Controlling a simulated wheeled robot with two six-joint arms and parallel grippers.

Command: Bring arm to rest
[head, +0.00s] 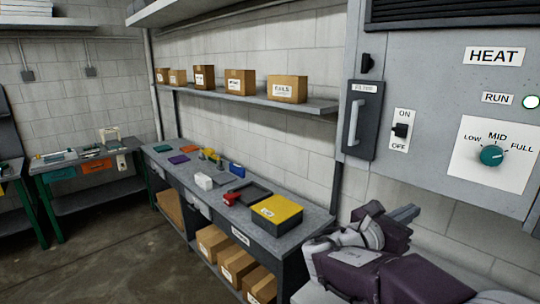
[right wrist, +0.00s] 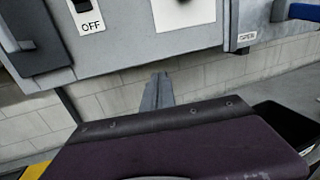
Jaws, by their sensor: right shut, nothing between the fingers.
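My right gripper (head: 404,213) is in front of the block wall, below the grey heater panel (head: 440,100), with my purple arm links folded beneath it. Its grey fingers are together and hold nothing. In the right wrist view the closed fingers (right wrist: 157,92) point at the wall, just under the panel's lower edge, and appear apart from it. My left gripper is in neither view.
The panel carries a filter handle (head: 354,122), an ON/OFF switch (head: 401,130), a teal dial (head: 491,155) and a lit RUN lamp (head: 531,101). A workbench (head: 225,210) with a yellow-topped box (head: 277,210) stands left of my arm. Cartons sit on a wall shelf (head: 315,104). Floor at left is clear.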

